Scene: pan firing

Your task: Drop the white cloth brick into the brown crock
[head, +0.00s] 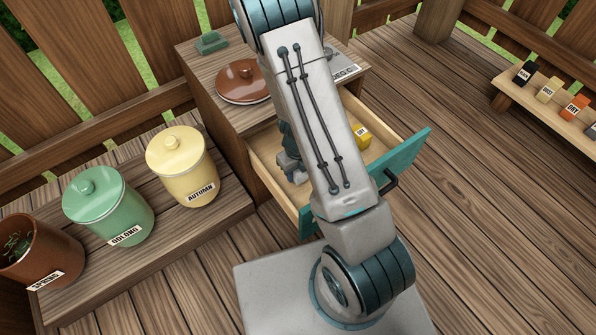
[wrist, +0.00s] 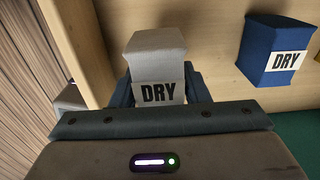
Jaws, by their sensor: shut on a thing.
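A pale grey-white brick with a DRY label (wrist: 158,62) sits between the fingers of my gripper (wrist: 160,88) in the wrist view. My gripper is shut on it, inside the open drawer (head: 264,170). In the head view my gripper (head: 292,167) is partly behind my arm, and I cannot make out the held brick there. The brown crock (head: 45,262) stands open at the far left of the low bench, with green leafy bits inside. A brown lid (head: 243,82) lies on the cabinet top.
A blue DRY brick (wrist: 268,48) lies in the drawer beside the held one. A yellow brick (head: 361,137) is also there. Lidded green (head: 108,208) and cream (head: 182,165) crocks share the bench. A shelf of small bricks (head: 545,98) stands right.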

